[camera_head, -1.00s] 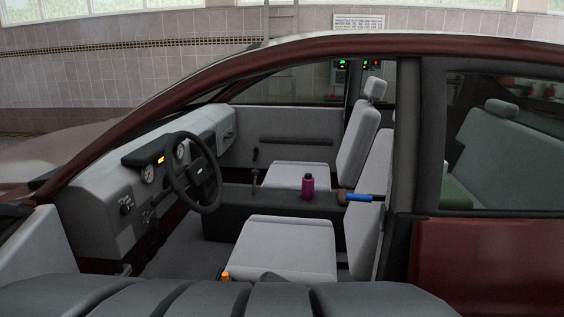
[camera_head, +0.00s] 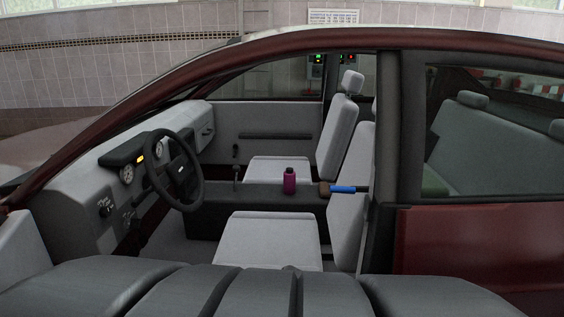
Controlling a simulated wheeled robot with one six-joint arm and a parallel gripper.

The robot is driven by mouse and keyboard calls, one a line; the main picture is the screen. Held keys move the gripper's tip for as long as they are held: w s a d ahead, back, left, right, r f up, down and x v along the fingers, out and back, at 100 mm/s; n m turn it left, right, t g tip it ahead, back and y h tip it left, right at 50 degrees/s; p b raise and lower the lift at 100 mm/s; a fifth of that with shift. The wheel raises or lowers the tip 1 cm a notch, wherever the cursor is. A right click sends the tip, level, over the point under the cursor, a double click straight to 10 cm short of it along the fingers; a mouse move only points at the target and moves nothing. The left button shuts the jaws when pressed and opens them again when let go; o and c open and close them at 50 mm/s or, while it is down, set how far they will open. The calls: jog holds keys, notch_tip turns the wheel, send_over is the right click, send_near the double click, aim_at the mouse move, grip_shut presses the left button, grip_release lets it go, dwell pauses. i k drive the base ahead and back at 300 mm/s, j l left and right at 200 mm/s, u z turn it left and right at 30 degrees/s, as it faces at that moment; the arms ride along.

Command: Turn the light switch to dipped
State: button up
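A dark round control (camera_head: 105,208), which looks like the light switch, sits on the grey dashboard (camera_head: 75,212) left of the steering wheel (camera_head: 176,170). It is small, and its setting cannot be read. Another dark control (camera_head: 128,218) sits just to its right, partly in shadow. My gripper is not in view, so its state and its distance from the switch do not show.
The car's side is open towards me, framed by a dark red roof rail (camera_head: 300,40) and a dark pillar (camera_head: 387,130). The front seat cushion (camera_head: 268,240) is empty.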

aim_at(105, 212)
jog(key=u, duration=1.3)
jog(key=i+j+z, duration=0.2)
jog(key=i, duration=0.65)
jog(key=l, duration=0.15)
